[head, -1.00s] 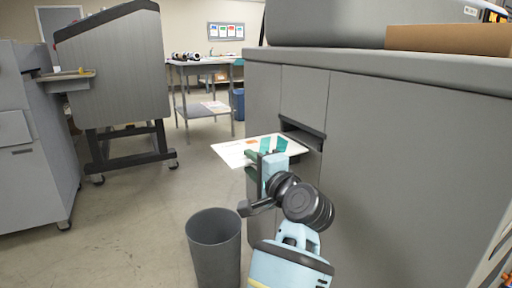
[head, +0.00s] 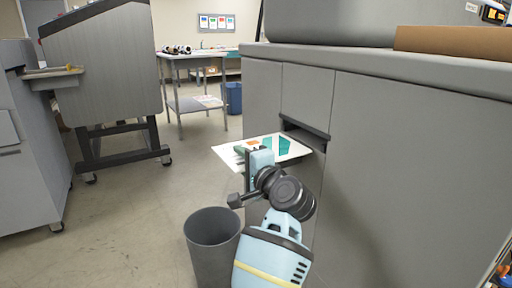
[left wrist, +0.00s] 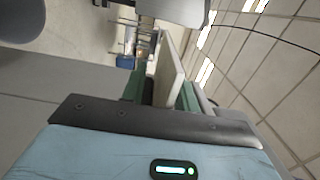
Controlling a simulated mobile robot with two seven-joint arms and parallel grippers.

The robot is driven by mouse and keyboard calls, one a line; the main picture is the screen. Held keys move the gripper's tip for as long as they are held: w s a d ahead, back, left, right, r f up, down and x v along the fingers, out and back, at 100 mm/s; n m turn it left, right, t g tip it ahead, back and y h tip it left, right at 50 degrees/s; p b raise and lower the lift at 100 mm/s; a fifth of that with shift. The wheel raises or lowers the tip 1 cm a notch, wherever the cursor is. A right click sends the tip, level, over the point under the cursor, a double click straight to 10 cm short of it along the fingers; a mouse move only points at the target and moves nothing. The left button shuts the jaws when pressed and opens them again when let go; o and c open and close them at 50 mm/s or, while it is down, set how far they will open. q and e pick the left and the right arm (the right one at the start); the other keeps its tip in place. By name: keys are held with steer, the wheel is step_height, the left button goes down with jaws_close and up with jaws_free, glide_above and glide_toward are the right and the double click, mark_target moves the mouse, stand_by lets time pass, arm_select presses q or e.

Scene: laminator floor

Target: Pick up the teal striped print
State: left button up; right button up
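The teal striped print (head: 284,146) shows as a white sheet with teal bands and a small orange patch. It lies flat, sticking out of a slot in the grey cabinet; part is hidden behind my gripper. Whether it rests on a separate tray I cannot tell. My left gripper (head: 250,149) is at its near edge. In the left wrist view the green fingers (left wrist: 162,92) stand apart on either side of a white flat edge (left wrist: 170,68), with a dark gap beside the left finger. My right gripper is not in view.
A grey bin (head: 212,241) stands on the floor below the print. The grey cabinet (head: 400,150) fills the right side, with a brown box (head: 450,39) on top. A grey machine (head: 103,65) stands at left. A table (head: 200,57) stands behind, with free floor between.

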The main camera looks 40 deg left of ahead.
arm_select(q)
steer(key=shift+d, duration=0.15)
jaws_close()
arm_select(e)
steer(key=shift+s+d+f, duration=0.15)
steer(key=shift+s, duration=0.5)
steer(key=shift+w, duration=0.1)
